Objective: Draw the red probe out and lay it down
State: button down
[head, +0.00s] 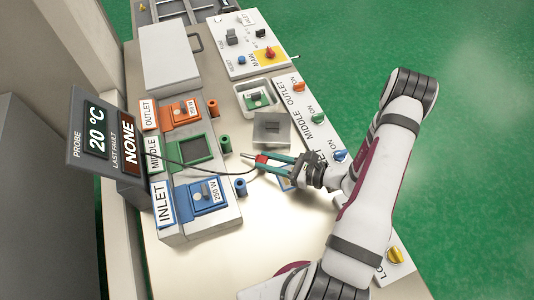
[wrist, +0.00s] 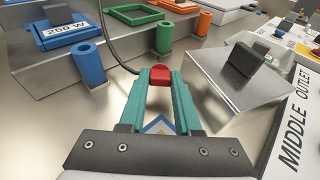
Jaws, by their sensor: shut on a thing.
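The red probe (head: 262,158) is held between the teal fingertips of my gripper (head: 258,160), over the bare metal bench. In the wrist view the red probe (wrist: 160,75) sits at the tips of both fingers, with a dark cable running from it up and left. My gripper is shut on it. The probe is apart from the blue tube (head: 240,187), the green tube (head: 225,145) and the orange tube (head: 213,108). Its lower part is hidden, so I cannot tell its height above the bench.
A blue-and-white mark (wrist: 158,124) lies below my gripper, partly hidden. A grey sloped stand (head: 272,129) with a dark block is close by. The heater row has a blue unit (head: 205,195); a switch panel (head: 312,120) runs along the right. Bare bench lies toward the front.

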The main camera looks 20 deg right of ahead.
jog(key=shift+f, duration=0.6)
jog(key=c, duration=0.5)
grip_release()
jog(key=v, duration=1.5)
jog(key=shift+s+d+r, duration=0.1)
jog(key=shift+s+d, duration=0.2)
jog(key=shift+a+r, duration=0.1)
